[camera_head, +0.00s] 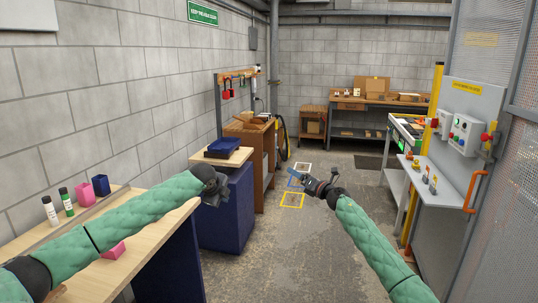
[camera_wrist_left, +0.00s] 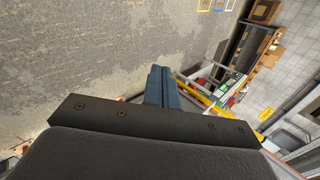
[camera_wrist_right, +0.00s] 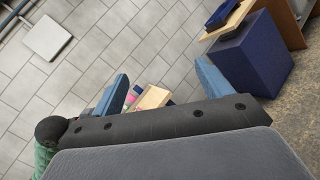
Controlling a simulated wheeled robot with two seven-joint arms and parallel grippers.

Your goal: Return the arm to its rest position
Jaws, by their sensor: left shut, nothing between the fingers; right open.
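My left arm, in a green quilted sleeve, reaches in from the left in the head view. It ends at my left gripper (camera_head: 217,190) in front of the blue cabinet. In the left wrist view its blue fingers (camera_wrist_left: 162,84) are together with nothing between them, over the floor. My right arm comes up from the lower right in the head view. My right gripper (camera_head: 285,181) is above the open aisle floor. In the right wrist view its two blue fingers (camera_wrist_right: 160,84) stand wide apart and nothing is held.
A wooden bench (camera_head: 150,237) with bottles and a pink block lies under my left arm. A blue cabinet (camera_head: 228,213) carries a blue tray (camera_head: 223,146). A control panel (camera_head: 465,133) and shelf stand at the right. The middle floor (camera_head: 300,245) is clear.

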